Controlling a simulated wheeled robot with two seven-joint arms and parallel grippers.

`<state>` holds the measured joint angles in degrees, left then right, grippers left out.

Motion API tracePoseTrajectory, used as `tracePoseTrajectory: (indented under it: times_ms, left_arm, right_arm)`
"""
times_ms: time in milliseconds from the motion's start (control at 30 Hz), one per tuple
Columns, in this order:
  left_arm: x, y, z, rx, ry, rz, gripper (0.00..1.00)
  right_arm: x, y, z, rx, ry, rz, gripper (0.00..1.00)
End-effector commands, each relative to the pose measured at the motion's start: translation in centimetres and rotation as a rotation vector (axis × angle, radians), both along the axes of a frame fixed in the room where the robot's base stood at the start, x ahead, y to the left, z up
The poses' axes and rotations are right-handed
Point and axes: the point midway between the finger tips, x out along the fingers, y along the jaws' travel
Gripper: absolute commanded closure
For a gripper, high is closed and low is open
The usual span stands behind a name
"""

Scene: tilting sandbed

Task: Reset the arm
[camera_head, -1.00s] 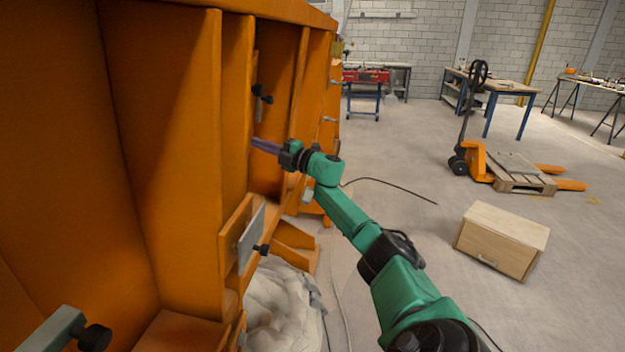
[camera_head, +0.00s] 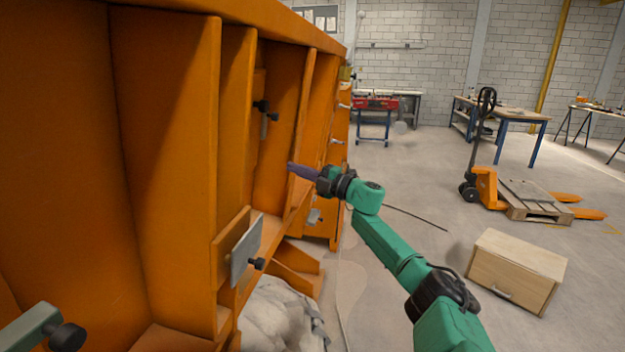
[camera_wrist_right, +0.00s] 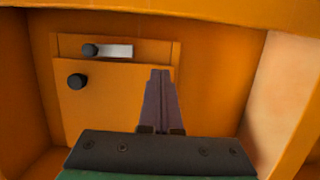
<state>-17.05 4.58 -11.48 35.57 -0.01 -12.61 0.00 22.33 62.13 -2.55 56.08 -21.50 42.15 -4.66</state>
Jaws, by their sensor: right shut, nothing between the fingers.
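My right arm is green with black joints and comes in from the lower right in the head view. My right gripper (camera_head: 304,171) has purple fingers that are shut with nothing between them. It points left toward a recess in the side of the orange machine (camera_head: 172,170). In the right wrist view the shut fingers (camera_wrist_right: 158,100) stand in front of an orange panel (camera_wrist_right: 105,95) with a black knob (camera_wrist_right: 77,81). A second black knob on a grey plate (camera_wrist_right: 112,51) sits above it. I cannot tell the exact gap to the panel. My left gripper is not in view.
The orange ribs and the grey plate with a black knob (camera_head: 245,252) stick out near my right arm. A wooden box (camera_head: 517,270) and an orange pallet truck (camera_head: 487,188) stand on the floor at the right. Open floor lies between box and machine.

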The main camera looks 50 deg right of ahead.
Motion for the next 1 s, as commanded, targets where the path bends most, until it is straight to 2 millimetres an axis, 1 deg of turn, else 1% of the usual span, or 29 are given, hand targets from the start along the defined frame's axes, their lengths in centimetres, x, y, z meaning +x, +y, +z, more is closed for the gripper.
tracePoseTrajectory:
  times_ms: [33, 200, 300, 633, 700, 767, 833, 867, 900, 967, 1000]
  left_arm:
    - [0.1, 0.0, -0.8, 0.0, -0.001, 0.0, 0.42]
    - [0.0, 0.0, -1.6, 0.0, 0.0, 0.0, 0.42]
    - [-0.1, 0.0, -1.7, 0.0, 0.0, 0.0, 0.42]
    - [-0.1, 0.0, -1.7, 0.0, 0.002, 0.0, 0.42]
    - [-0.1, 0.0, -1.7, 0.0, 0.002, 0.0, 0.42]
    - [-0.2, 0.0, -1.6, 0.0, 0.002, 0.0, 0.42]
    - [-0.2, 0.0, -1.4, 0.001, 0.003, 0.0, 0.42]
    - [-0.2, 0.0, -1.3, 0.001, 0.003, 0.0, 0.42]
    - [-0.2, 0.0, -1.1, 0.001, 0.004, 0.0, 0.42]
    - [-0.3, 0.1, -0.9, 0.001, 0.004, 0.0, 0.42]
    - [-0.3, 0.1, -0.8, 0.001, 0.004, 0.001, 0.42]
  right_arm:
    - [-0.8, -0.5, -0.8, -0.002, 0.006, -0.002, 1.0]
    - [-2.8, -1.5, -1.0, -0.001, 0.004, -0.001, 1.0]
    - [-3.5, -1.9, -0.9, -0.001, 0.003, -0.001, 1.0]
    - [-3.7, -2.0, -0.7, 0.001, 0.001, -0.001, 1.0]
    - [-3.6, -2.1, -1.3, 0.013, 0.009, -0.007, 1.0]
    - [-3.4, -2.6, -2.9, 0.044, 0.027, -0.025, 1.0]
    - [-3.2, -3.3, -6.1, 0.108, 0.068, -0.066, 1.0]
    - [-3.1, -3.7, -8.0, 0.143, 0.092, -0.089, 1.0]
    - [-3.1, -4.2, -10.7, 0.192, 0.127, -0.122, 1.0]
    - [-3.3, -4.7, -15.1, 0.267, 0.185, -0.177, 1.0]
    - [-3.6, -4.9, -18.0, 0.314, 0.223, -0.212, 1.0]
